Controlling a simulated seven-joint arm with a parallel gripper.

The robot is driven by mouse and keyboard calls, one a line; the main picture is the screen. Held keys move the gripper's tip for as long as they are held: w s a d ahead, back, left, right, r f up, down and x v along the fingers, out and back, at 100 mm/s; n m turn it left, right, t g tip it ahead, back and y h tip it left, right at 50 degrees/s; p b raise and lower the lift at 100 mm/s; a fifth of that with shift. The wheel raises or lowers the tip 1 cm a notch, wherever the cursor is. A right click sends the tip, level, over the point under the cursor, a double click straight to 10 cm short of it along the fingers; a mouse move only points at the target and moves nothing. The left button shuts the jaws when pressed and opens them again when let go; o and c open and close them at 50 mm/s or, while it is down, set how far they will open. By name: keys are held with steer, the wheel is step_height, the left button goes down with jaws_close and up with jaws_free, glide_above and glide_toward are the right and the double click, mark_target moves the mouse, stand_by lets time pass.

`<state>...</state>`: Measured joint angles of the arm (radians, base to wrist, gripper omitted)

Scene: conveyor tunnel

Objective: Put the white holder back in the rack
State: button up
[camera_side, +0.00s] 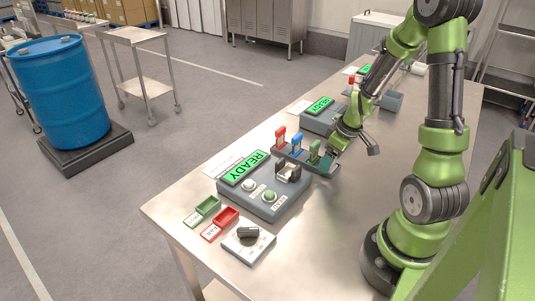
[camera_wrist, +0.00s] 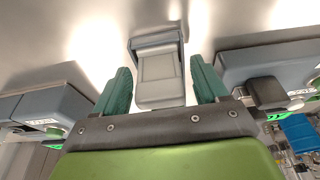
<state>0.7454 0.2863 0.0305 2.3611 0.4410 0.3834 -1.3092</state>
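The rack (camera_side: 322,166) is a low dark base standing between two grey stations on the metal table. In the wrist view, the teal fingers of my gripper (camera_wrist: 162,82) stand on either side of a pale grey-white piece (camera_wrist: 160,72), which looks like the white holder. Whether the fingers press on it is unclear.
The near station (camera_side: 262,205) has a green READY display, buttons and a dark clamp (camera_side: 288,172). Another station (camera_side: 322,118) stands behind the rack. A green tray (camera_side: 207,206), a red tray (camera_side: 225,216) and a knob box (camera_side: 248,243) lie at the front.

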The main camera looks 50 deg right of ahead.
steer(key=shift+o, duration=0.4)
steer(key=shift+r, duration=0.3)
steer(key=v, duration=1.6)
steer(key=shift+r, duration=0.15)
steer(key=a+r+m+t+y, duration=0.1)
steer(key=a+r+m+t, duration=0.1)
steer(key=a, duration=0.9)
steer(key=w+a+r+m+t+y, duration=0.1)
steer(key=a+r, duration=0.3)
steer(key=a, duration=0.7)
steer(key=shift+m+t, duration=0.5)
